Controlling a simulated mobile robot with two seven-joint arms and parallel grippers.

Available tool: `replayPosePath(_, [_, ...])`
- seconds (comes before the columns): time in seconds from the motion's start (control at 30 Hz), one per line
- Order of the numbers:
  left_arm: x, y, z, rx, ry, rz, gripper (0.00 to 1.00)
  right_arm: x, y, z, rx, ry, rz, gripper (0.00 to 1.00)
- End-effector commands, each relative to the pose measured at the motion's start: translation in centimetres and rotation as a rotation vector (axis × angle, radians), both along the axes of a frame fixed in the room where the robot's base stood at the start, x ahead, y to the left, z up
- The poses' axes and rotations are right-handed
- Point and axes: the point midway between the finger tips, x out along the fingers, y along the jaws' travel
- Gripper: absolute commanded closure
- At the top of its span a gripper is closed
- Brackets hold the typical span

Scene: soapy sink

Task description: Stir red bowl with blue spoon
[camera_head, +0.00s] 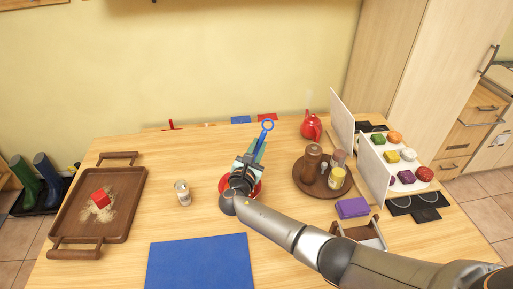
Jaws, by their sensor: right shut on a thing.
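The red bowl (224,184) stands on the wooden table near its middle. My right gripper (249,163) is over the bowl and hides most of it. It is shut on the blue spoon (266,129), whose ringed handle end sticks up above the fingers at a tilt. The spoon's lower end is hidden behind the gripper, so I cannot tell whether it touches the inside of the bowl. My left gripper is not in view.
A glass jar (182,192) stands left of the bowl. A round tray (301,178) with jars, a purple block (352,208) and a white shelf (374,165) are at right. A red kettle (311,126) is behind. A blue mat (200,262) lies in front. A wooden tray (124,205) is at left.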

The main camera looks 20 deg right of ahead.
Motion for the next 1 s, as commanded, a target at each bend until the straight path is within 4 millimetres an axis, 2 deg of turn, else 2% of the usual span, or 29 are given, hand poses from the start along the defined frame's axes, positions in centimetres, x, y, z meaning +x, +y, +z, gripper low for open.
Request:
replayPosePath(0.03, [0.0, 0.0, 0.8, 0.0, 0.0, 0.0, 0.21, 0.1, -0.2, 0.9, 0.0, -0.001, 0.0, 1.0])
replayPosePath(0.1, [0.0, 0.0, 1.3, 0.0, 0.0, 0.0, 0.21, 0.2, -0.5, 1.3, -0.001, -0.001, 0.0, 1.0])
replayPosePath(0.4, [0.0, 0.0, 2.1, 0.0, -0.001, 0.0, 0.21, 0.5, -1.6, 3.3, 0.0, -0.002, -0.001, 1.0])
replayPosePath(0.6, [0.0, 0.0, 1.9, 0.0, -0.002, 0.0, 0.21, 0.7, -2.3, 4.4, 0.001, -0.002, -0.001, 1.0])
replayPosePath(1.0, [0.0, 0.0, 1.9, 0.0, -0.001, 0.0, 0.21, 0.8, -2.5, 4.9, -0.001, -0.001, 0.0, 1.0])
